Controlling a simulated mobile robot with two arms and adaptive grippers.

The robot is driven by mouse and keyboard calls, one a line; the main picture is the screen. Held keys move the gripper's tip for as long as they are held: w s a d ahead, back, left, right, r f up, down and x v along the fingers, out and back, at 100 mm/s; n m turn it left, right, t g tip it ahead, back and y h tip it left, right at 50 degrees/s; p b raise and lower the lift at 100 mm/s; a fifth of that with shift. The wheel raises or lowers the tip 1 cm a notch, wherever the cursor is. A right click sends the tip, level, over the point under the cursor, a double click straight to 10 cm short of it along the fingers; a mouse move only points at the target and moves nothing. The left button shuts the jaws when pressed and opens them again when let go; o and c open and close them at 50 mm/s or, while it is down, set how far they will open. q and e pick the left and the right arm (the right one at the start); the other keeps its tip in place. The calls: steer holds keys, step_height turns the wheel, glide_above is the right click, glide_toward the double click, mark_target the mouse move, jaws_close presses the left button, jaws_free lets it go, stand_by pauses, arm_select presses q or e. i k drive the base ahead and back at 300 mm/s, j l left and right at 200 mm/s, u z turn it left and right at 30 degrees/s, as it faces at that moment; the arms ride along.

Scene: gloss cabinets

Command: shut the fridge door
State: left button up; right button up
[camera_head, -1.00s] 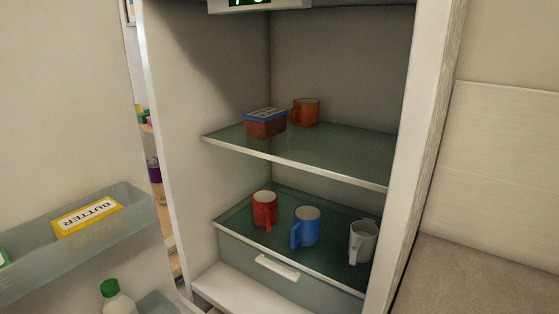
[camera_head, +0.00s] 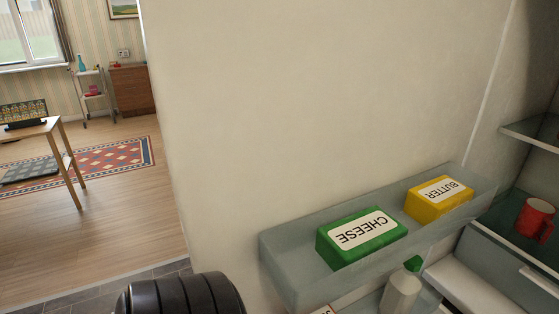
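The fridge door (camera_head: 320,90) stands open and its pale inner face fills the middle of the head view. Its door shelf (camera_head: 285,267) holds a green cheese pack (camera_head: 362,238) and a yellow butter pack (camera_head: 438,198). A white bottle with a green cap (camera_head: 401,292) stands lower in the door. The fridge interior shows at the right, with a red mug (camera_head: 534,217) on a glass shelf. A black ribbed part of mine shows at the bottom left. Neither gripper's fingers are in view.
Left of the door's edge, a room opens with a wooden floor (camera_head: 110,235) and a patterned rug (camera_head: 115,157). A wooden table (camera_head: 62,150) stands at the far left. A brown cabinet (camera_head: 133,88) and a small white shelf stand against the back wall.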

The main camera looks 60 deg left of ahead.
mark_target(281, 121)
steer(key=j+z, duration=0.1)
steer(key=j, duration=0.3)
steer(key=k+j, duration=0.15)
steer(key=j, duration=0.25)
steer(key=j+z, duration=0.15)
steer(key=j, duration=0.25)
steer(key=k+j, duration=0.15)
steer(key=j, duration=0.2)
steer(key=k+j+z, duration=0.15)
steer(key=j, duration=0.65)
steer(key=k+j+z, duration=0.15)
steer(key=j, duration=0.2)
steer(key=k+j, duration=0.3)
steer(key=k, duration=0.15)
steer(key=k+j+z, duration=0.1)
steer(key=k+j, duration=0.25)
steer(key=k, duration=0.05)
